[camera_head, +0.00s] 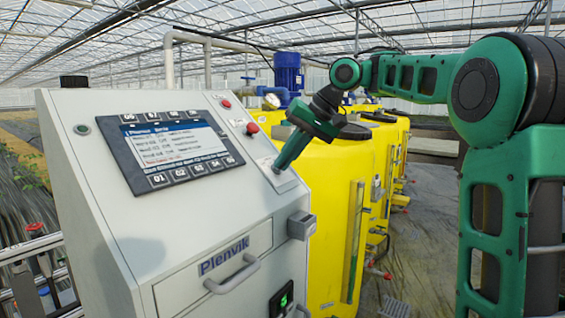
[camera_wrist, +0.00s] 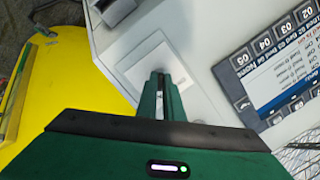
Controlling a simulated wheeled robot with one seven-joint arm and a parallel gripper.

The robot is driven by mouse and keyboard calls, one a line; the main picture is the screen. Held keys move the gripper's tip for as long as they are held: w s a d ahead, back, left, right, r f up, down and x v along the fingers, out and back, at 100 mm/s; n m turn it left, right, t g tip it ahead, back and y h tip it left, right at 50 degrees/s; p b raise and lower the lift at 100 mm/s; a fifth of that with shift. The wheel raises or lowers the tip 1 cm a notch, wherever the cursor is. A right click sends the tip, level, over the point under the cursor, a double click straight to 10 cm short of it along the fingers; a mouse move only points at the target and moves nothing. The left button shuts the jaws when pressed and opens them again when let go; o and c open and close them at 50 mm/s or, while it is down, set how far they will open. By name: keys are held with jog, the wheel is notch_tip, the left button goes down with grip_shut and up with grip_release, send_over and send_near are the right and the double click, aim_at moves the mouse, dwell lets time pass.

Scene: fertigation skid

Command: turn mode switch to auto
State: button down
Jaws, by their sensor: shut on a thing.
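My gripper (camera_head: 279,168) reaches down to the sloped face of the grey control cabinet (camera_head: 120,225), to the right of its screen. Its fingertips are closed at a pale square plate (camera_head: 288,184). In the wrist view, the two green fingers (camera_wrist: 160,80) meet over the middle of the same plate (camera_wrist: 140,62). They are shut on the mode switch, which they mostly hide; only a thin light sliver shows between them. I cannot read which position the switch points to.
The screen (camera_head: 175,147) with its keys lies left of my gripper. Two red buttons (camera_head: 252,128) sit above the plate. A grey box (camera_head: 301,225) juts from the cabinet's right edge. Yellow tanks (camera_head: 335,190) stand close on the right.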

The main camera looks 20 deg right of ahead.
jog(key=shift+f, duration=0.25)
jog(key=c, duration=1.9)
grip_release()
jog(key=shift+s, duration=0.1)
jog(key=shift+a, duration=0.1)
jog(key=shift+r, duration=0.15)
jog(key=v, duration=1)
jog(key=shift+r, duration=0.2)
